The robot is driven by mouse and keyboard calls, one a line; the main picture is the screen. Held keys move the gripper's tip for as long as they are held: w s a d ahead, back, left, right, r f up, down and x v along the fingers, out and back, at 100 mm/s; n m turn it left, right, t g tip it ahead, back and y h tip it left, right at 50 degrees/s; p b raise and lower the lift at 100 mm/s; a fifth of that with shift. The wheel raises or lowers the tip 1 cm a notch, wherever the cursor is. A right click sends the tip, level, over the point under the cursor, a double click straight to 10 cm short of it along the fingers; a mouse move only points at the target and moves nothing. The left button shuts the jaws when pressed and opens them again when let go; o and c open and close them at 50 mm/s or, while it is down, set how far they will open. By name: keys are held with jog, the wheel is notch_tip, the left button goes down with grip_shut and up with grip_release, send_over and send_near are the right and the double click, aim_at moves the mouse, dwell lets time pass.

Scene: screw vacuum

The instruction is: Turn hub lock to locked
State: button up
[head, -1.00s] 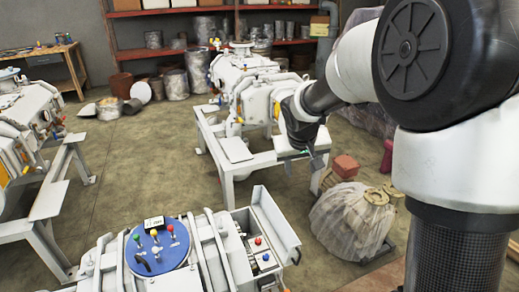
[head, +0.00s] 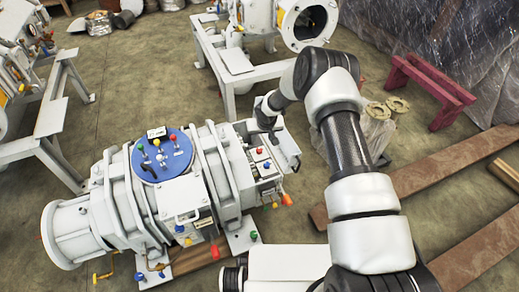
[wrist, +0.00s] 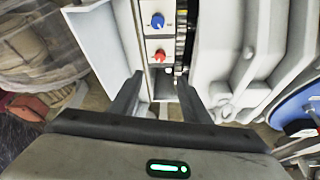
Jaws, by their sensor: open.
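The vacuum machine (head: 120,205) is a large grey-white ribbed body lying in the middle of the head view. A blue round hub plate (head: 162,155) on top carries several small coloured knobs; its edge also shows in the wrist view (wrist: 297,108). At the machine's right end is a control box (head: 262,163) with coloured knobs. In the wrist view, a blue knob (wrist: 158,20) and a red knob (wrist: 159,56) show on it. My gripper (wrist: 160,76) is open and empty, its fingers reaching toward this box. I cannot tell which part is the hub lock.
A raised pale panel (wrist: 101,40) stands beside the control box, left of the fingers in the wrist view. Another machine on a white stand (head: 225,60) is behind. Wooden planks (head: 395,190) and a dark red bench (head: 430,85) lie to the right.

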aim_at(259, 149)
jog(key=b+x, duration=0.6)
jog(key=x, duration=0.9)
jog(key=shift+d+f, duration=0.1)
jog(key=c, duration=1)
